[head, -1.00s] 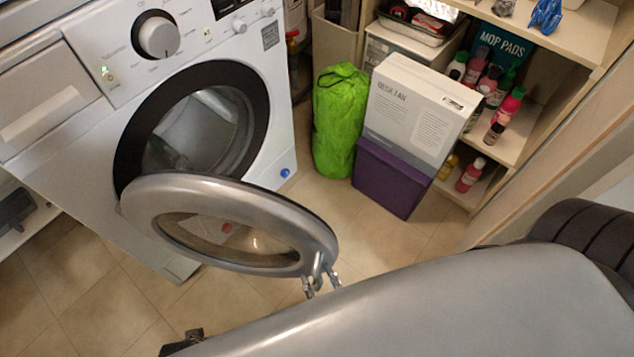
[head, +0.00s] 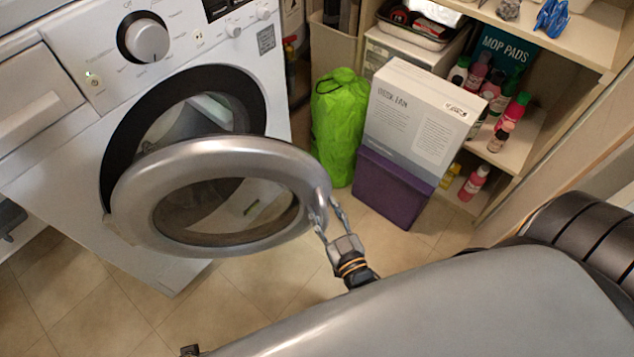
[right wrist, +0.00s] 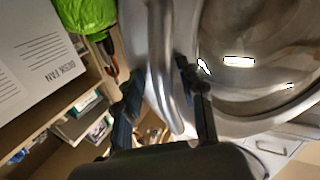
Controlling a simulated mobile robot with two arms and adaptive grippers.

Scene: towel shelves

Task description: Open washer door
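The washer door (head: 292,160) is a round silver ring with a glass middle. It stands open in front of the white washer (head: 75,160), joined at its left side, with its free side to the right. My right gripper (head: 326,205) is at that free side. In the right wrist view the door rim (right wrist: 163,60) passes between its two spread dark fingers (right wrist: 165,95). The fingers look open around the rim; whether one touches it is hard to tell. My left gripper is not recognizable in these views.
A green bag (head: 337,125), a white fan box (head: 415,120) and a purple box (head: 392,190) stand right of the washer. A shelf (head: 525,135) with bottles is farther right. Tiled floor (head: 130,320) is clear below the door.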

